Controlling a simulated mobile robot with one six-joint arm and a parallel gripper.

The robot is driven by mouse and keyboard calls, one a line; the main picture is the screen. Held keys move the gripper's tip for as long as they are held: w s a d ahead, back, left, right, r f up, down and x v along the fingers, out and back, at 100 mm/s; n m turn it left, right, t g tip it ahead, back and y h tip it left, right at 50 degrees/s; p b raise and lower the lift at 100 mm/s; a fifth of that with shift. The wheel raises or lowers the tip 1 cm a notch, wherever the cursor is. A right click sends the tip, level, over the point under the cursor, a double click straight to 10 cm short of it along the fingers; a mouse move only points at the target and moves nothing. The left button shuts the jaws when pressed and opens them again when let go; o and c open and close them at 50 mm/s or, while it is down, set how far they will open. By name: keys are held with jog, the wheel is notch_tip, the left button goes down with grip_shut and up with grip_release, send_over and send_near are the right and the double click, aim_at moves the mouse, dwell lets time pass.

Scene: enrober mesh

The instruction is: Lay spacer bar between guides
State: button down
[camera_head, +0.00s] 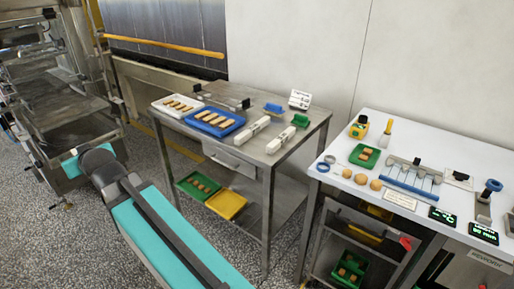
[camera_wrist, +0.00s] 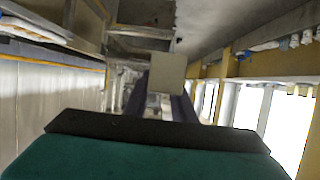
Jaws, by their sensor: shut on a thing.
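In the wrist view, my gripper (camera_wrist: 160,108) shows as dark fingers beyond a teal part of my own arm. It is shut on a pale grey-beige block (camera_wrist: 168,72) that stands out ahead of it. The block may be the end of the spacer bar; its full shape is hidden. In the head view, my teal arm reaches in from the bottom, and my gripper is not clearly visible there. Two white bars (camera_head: 255,133) (camera_head: 280,140) lie apart, side by side on the metal table (camera_head: 240,160). I cannot tell whether they are the guides.
A white tray (camera_head: 163,107) and a blue tray (camera_head: 236,123) with brown bars stand on the metal table. A steel machine (camera_head: 58,110) is at the left. A white table (camera_head: 450,155) with tools and a green tray (camera_head: 374,161) is at the right.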

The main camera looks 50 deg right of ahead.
jog(key=shift+a, duration=0.2)
jog(key=shift+d, duration=0.1)
jog(key=s+d+f+m+g+h+b, duration=0.15)
jog(key=s+d+m+h, duration=0.35)
jog(key=d, duration=1)
jog(key=s+d+f+m+g+h, duration=0.25)
jog(key=s+d, duration=0.35)
jog(key=d, duration=0.8)
jog(key=s+d+f+m+g+h+b, duration=0.15)
jog(key=s+d+f+m+h, duration=0.35)
jog(key=d, duration=1)
jog(key=s+d+m+g, duration=0.3)
jog(key=s+d, duration=0.4)
jog(key=s, duration=0.5)
jog(key=s+d+r+m+g+b, duration=0.1)
jog(key=s+d+m+g, duration=0.2)
jog(key=s, duration=1)
jog(key=s+d+m+g+b, duration=0.1)
jog(key=s+d+m+g, duration=0.2)
jog(key=s+d+g, duration=0.3)
jog(key=shift+s+d+r+h, duration=0.1)
jog(key=shift+s+d+h, duration=0.1)
jog(key=shift+s+d, duration=1.35)
jog(key=shift+s+d+r+h, duration=0.1)
jog(key=shift+s+d+h, duration=0.05)
jog(key=shift+s+d, duration=1.35)
jog(key=shift+s+a, duration=0.25)
jog(key=shift+a, duration=0.05)
jog(key=shift+d, duration=0.15)
